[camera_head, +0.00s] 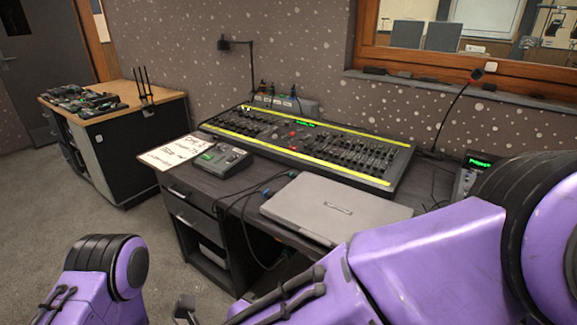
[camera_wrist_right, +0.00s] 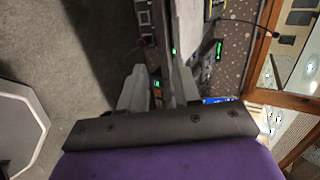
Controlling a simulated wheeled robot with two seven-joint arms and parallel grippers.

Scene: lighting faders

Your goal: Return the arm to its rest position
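The lighting console (camera_head: 292,134), a long black board with rows of faders and yellow strips along its edges, lies on the dark desk (camera_head: 190,190). My purple right arm (camera_head: 420,260) comes in from the lower right, in front of the desk and laptop. In the right wrist view, my right gripper (camera_wrist_right: 160,75) has its two grey fingers apart, with nothing visibly held between them. A small grey part (camera_head: 185,308) at the bottom edge is unclear.
A closed grey laptop (camera_head: 330,208) lies at the desk's front edge, beside a small controller (camera_head: 222,160) and a paper sheet (camera_head: 172,152). A lamp (camera_head: 455,105) stands right. A wooden-topped cabinet (camera_head: 115,125) stands left. The carpet (camera_head: 60,205) at left is clear.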

